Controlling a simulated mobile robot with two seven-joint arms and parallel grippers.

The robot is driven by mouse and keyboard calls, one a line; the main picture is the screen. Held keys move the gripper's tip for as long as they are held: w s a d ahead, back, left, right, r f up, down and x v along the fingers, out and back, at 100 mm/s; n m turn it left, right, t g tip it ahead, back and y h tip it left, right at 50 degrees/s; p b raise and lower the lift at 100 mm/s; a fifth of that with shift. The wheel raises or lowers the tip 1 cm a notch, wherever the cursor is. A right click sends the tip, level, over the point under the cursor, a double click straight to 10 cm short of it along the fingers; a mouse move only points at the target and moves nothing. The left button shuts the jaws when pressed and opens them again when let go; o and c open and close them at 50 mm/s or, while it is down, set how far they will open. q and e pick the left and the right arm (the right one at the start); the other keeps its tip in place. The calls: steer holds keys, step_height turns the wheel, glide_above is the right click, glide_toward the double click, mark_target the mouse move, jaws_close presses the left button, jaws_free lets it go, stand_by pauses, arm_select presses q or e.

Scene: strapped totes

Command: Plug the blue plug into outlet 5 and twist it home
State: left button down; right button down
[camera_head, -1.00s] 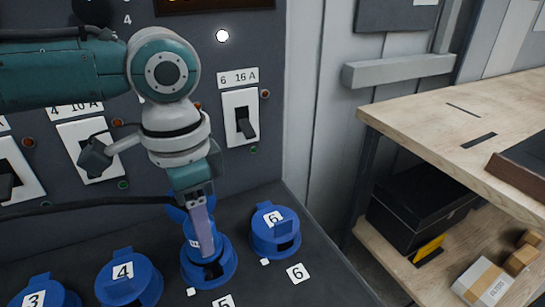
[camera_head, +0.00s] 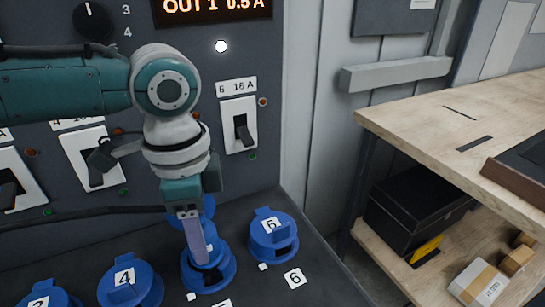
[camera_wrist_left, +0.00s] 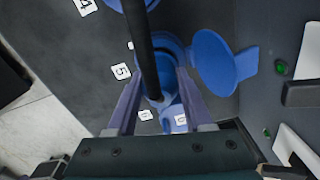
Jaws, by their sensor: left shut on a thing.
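The blue plug (camera_wrist_left: 155,100) is between the fingers of my left gripper (camera_wrist_left: 160,94), its black cable (camera_wrist_left: 142,45) rising toward the left wrist camera. In the head view my left gripper (camera_head: 198,258) points down at outlet 5 (camera_head: 222,279), a blue round socket on the dark ledge. The fingers hide most of the plug there, so its depth and twist in the socket cannot be told. In the left wrist view the open blue lid (camera_wrist_left: 225,62) of outlet 5 stands to the right of the cable. My right gripper is in neither view.
Outlet 6 (camera_head: 273,240) is close on the right and outlet 4 (camera_head: 130,287) on the left. Behind stands the panel with switches (camera_head: 239,128) and a lit display (camera_head: 215,8). A wooden bench (camera_head: 440,115) stands at the right.

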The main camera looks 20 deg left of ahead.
arm_select(q)
steer(key=shift+a, duration=0.1)
steer(key=shift+m+p, duration=0.35)
steer(key=shift+m, duration=1.15)
steer(key=shift+m, duration=1.2)
steer(key=shift+m, duration=0.8)
